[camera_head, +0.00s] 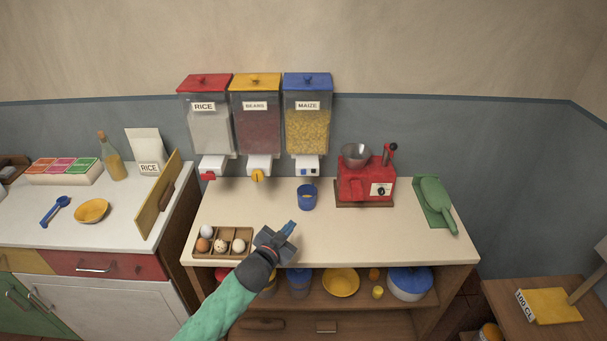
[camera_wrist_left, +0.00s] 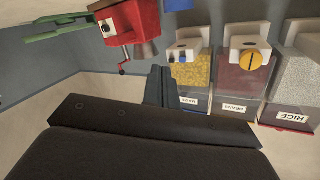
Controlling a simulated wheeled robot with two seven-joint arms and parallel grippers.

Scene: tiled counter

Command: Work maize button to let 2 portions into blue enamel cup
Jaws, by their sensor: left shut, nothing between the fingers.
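The maize dispenser (camera_head: 308,130) hangs on the wall under a blue lid, with yellow grain behind its clear front. Its white outlet housing with the blue button (camera_head: 307,171) is at the bottom. The blue enamel cup (camera_head: 307,198) stands upright on the counter below that outlet; its contents are too small to tell. My left gripper (camera_head: 290,228) is shut and empty, over the counter's front part, nearer to me than the cup and apart from it. The left wrist view, upside down, shows its fingers (camera_wrist_left: 158,85) and the maize dispenser (camera_wrist_left: 190,75). My right gripper is out of view.
Beans (camera_head: 257,128) and rice (camera_head: 208,130) dispensers hang left of the maize. A red grinder (camera_head: 366,183) stands right of the cup, with a green scoop (camera_head: 436,200) beyond. An egg tray (camera_head: 222,243) sits left of my gripper. The counter's front right is clear.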

